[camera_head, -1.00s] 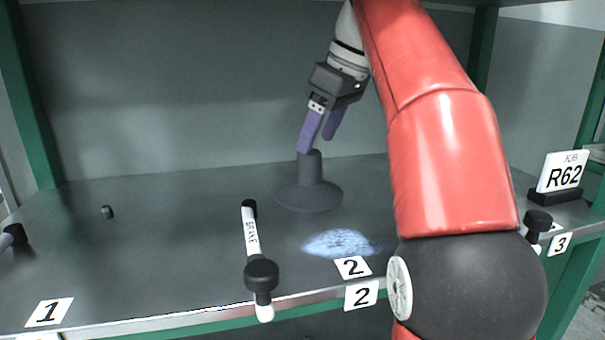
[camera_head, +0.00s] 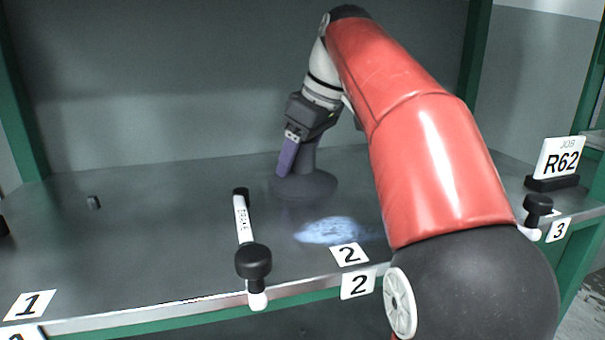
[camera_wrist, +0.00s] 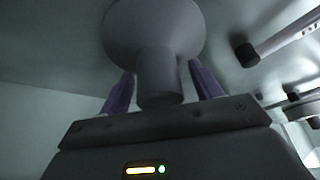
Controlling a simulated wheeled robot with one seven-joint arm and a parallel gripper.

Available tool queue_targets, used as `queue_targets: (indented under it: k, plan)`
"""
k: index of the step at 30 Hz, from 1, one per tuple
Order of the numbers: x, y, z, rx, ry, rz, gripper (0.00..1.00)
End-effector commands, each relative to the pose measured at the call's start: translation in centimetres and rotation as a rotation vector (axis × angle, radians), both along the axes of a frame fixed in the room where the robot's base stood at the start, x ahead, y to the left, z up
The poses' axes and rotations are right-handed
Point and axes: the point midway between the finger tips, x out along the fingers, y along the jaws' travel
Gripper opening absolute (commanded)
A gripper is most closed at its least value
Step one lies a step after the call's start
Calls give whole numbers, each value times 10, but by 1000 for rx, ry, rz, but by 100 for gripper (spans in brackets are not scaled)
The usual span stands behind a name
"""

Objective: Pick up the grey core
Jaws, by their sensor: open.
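The grey core (camera_head: 302,186) stands upright on the shelf, a wide flared base with a narrow post. In the wrist view the core (camera_wrist: 158,72) has its post between the two purple fingers of my gripper (camera_wrist: 162,92). The fingers are apart, one on each side of the post, and I cannot tell that either touches it. In the head view my gripper (camera_head: 290,160) is low over the core and hides part of the post; only one finger shows clearly.
Number labels 1 (camera_head: 30,305) and 2 (camera_head: 350,254) mark the front edge. A small dark piece (camera_head: 93,202) lies at left. A job sign R62 (camera_head: 558,160) stands at right. The left shelf area is mostly clear.

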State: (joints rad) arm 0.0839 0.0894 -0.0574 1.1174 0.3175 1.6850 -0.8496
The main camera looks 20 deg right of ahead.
Motion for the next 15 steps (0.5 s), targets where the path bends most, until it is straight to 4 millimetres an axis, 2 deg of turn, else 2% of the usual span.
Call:
queue_targets:
  k: [2,13,15]
  plan:
    - [0,0,1,0,0,0,64]
    - [0,0,0,0,0,0,17]
    - [0,0,1,0,0,0,15]
